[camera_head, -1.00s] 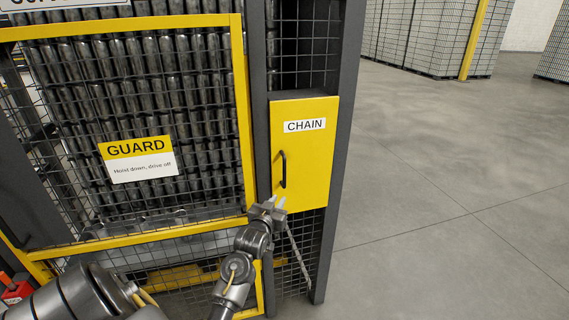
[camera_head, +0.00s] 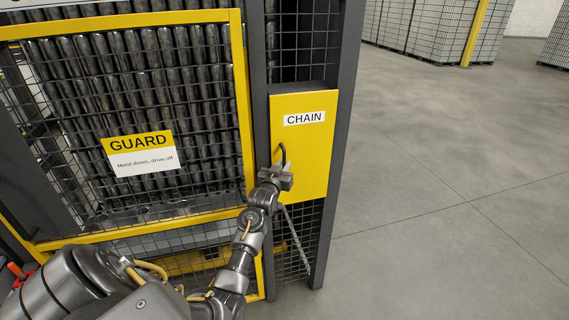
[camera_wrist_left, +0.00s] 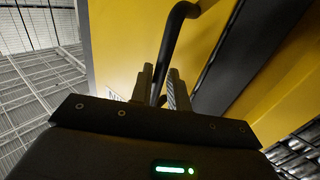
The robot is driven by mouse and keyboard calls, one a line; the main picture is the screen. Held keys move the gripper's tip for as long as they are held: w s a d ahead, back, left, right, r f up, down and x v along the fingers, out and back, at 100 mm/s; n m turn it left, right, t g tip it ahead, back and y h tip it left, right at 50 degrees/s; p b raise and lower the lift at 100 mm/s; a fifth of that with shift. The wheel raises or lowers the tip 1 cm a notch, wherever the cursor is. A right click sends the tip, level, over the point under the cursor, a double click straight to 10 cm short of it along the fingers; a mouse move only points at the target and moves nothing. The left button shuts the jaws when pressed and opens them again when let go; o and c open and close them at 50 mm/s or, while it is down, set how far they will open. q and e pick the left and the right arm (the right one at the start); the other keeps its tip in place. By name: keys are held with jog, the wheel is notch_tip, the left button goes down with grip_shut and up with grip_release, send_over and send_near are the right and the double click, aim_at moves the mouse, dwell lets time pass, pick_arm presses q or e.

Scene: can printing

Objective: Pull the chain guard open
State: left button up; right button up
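The chain guard (camera_head: 305,160) is a yellow panel marked CHAIN on the dark post to the right of the mesh guard. It looks flush with its frame. Its dark bar handle (camera_head: 283,152) is on the panel's left side. My left gripper (camera_head: 281,172) is at the lower part of this handle. In the left wrist view the handle (camera_wrist_left: 172,40) runs down between the two fingers (camera_wrist_left: 160,85), which sit close on either side of it. The gripper hides the handle's lower end in the head view. My right gripper is not in view.
A mesh guard door with a yellow frame (camera_head: 240,110) and a GUARD sign (camera_head: 139,154) stands to the left, with rows of cans behind it. The grey floor (camera_head: 440,200) to the right is clear. Stacked pallets (camera_head: 415,35) stand far back.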

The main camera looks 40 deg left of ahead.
pick_arm(q)
jog(key=shift+w+a, duration=0.2)
jog(key=shift+w, duration=0.25)
grip_shut()
